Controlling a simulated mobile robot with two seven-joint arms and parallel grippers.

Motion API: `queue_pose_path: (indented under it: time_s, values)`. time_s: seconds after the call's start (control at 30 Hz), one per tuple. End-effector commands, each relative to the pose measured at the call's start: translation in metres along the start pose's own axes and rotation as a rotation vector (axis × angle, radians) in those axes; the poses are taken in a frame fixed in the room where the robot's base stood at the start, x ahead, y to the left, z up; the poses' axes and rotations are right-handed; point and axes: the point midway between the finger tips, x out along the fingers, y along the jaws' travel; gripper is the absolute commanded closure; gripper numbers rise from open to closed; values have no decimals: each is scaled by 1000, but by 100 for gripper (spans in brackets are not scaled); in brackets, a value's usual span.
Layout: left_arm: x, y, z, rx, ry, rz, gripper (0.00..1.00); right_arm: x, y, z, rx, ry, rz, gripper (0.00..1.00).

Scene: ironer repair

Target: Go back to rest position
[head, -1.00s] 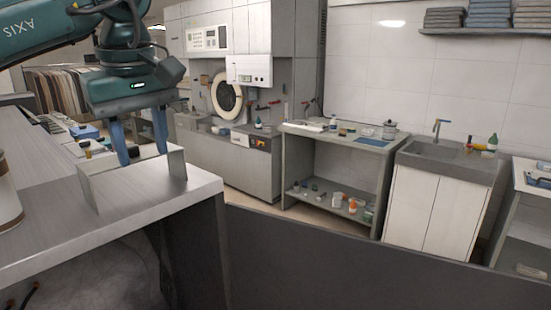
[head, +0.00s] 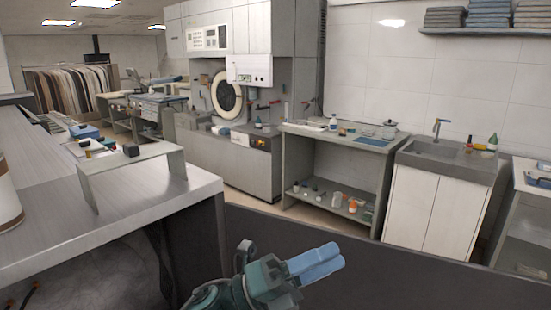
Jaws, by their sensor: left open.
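My left gripper (head: 333,256) is low in the middle of the head view, in front of the dark panel. Its two blue fingers point to the right and lie nearly in line with each other from this angle. It is open, with nothing seen between the fingers. It is well away from the light grey bracket-shaped stand (head: 130,166), which stands on the counter (head: 60,228) at the left. My right gripper is not in view.
The dark panel (head: 400,255) runs across the front. Behind it are a grey shelf table (head: 300,150), a sink cabinet (head: 425,205) and a machine with a round door (head: 226,95). A beige cylinder (head: 8,195) stands at the counter's left edge.

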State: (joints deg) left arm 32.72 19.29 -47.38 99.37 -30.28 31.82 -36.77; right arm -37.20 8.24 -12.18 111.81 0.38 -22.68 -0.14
Motion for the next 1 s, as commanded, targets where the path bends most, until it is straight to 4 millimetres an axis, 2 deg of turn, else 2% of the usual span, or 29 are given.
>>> queue_pose_path:
  time_s: [0.03,0.17,0.27,0.37,0.4,0.5,0.6,0.7,0.8,0.9,1.0]
  values:
    - [-15,14,2,-138,-124,15,57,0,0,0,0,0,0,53]
    - [-67,54,9,-483,-450,59,57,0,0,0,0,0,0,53]
    - [-120,90,0,-747,-705,93,57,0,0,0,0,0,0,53]
    - [-182,124,-26,-1001,-967,128,57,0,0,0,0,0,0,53]
    - [-207,136,-40,-1094,-1068,140,57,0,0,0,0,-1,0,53]
    - [-265,158,-83,-1301,-1309,166,57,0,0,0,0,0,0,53]
    - [-315,168,-130,-1464,-1523,185,57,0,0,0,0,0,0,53]
    - [-351,170,-169,-1578,-1690,197,57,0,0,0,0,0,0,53]
    - [-373,169,-197,-1647,-1802,203,57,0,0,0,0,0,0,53]
    - [-384,167,-211,-1678,-1859,207,57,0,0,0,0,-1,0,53]
    - [-387,167,-214,-1687,-1874,207,57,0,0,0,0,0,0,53]
